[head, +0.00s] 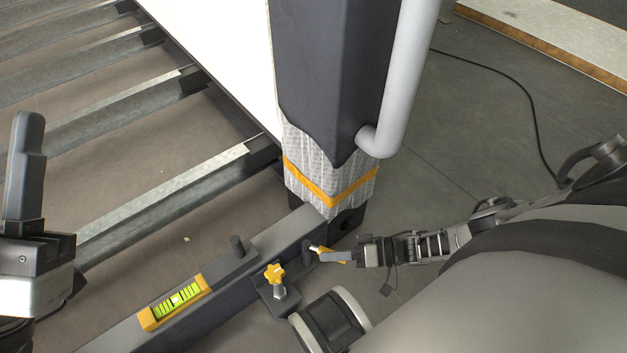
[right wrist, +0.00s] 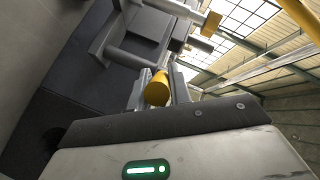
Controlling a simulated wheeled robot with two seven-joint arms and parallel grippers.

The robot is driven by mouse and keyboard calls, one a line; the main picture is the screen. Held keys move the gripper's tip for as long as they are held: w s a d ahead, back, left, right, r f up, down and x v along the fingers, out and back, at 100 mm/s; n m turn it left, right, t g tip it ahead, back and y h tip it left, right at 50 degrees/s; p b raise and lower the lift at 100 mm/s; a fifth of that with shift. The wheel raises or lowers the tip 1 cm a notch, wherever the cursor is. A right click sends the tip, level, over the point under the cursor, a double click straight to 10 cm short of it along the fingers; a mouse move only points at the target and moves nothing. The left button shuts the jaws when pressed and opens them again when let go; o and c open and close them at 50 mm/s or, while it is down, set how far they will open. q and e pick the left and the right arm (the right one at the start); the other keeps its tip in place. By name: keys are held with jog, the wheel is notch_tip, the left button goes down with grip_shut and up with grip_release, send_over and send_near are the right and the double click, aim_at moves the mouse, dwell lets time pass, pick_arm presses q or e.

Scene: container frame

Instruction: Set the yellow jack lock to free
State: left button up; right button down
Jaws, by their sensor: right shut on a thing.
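The yellow jack lock (head: 319,250) is a small yellow-ended lever beside a dark peg at the right end of the dark beam, near the post's foot. My right gripper (head: 337,257) reaches it from the right and is shut on it. In the right wrist view the yellow end (right wrist: 157,88) sits between the two fingers (right wrist: 160,92). The fingers partly cover it, and its exact angle is hard to tell. My left gripper (head: 25,170) stands at the left edge of the head view, away from the lock; its jaw opening does not show clearly.
A yellow star knob (head: 275,274) stands on a bracket just left of the lock. A yellow spirit level (head: 175,302) lies on the beam (head: 220,268). The dark post (head: 325,75) with a grey pipe (head: 402,75) rises behind. A black cable (head: 520,95) crosses the floor.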

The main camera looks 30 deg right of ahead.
jog(key=shift+d, duration=0.1)
dwell(0.4)
jog(key=c, duration=1.3)
grip_release()
jog(key=v, duration=1.6)
jog(key=shift+w, duration=0.3)
jog(key=shift+d, duration=0.15)
